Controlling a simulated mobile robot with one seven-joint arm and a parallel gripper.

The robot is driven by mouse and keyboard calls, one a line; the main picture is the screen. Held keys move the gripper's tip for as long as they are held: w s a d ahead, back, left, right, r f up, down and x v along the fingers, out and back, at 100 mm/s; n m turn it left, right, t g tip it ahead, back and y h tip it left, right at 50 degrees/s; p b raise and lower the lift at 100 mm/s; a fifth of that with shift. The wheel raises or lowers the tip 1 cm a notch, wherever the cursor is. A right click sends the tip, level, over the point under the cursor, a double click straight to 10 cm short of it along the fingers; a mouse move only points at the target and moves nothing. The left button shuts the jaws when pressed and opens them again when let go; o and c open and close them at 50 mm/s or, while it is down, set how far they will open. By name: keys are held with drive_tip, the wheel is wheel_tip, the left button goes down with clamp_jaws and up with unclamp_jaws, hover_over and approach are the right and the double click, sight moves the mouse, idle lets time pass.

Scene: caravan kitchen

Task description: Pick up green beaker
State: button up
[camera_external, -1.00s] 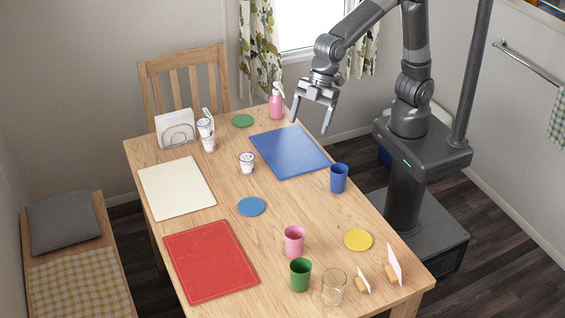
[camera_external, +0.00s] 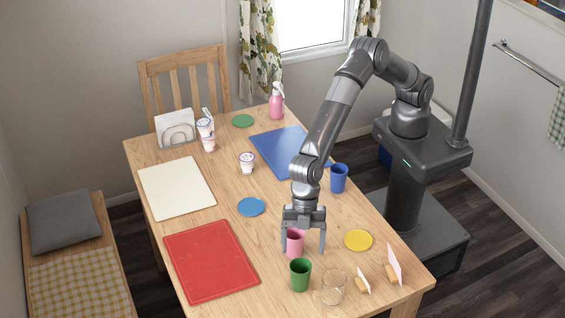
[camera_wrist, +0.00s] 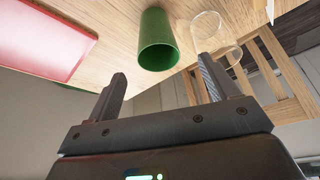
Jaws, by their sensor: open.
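The green beaker (camera_external: 300,275) stands upright near the front edge of the wooden table. It also shows in the wrist view (camera_wrist: 157,40), beyond the fingertips and between their lines. My gripper (camera_external: 303,250) is open, pointing down over the table just behind the green beaker in the external view. The pink beaker (camera_external: 295,241) shows between its two fingers there; I cannot tell whether they touch it. In the wrist view my gripper (camera_wrist: 162,82) has nothing between its fingers.
A clear glass (camera_external: 334,288) stands right of the green beaker. Two small upright cards, one on the right (camera_external: 394,262), stand further right. A red mat (camera_external: 211,262) lies left, a yellow coaster (camera_external: 358,240) right. A blue beaker (camera_external: 339,178) stands behind. Bare table lies around the blue coaster (camera_external: 251,207).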

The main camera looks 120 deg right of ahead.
sight(299, 283)
drive_tip(key=x, duration=1)
drive_tip(key=shift+w+d+f, duration=0.15)
drive_tip(key=shift+f, duration=0.1)
drive_tip(key=shift+c, duration=0.3)
drive_tip(key=c, duration=1)
drive_tip(key=shift+r, duration=0.15)
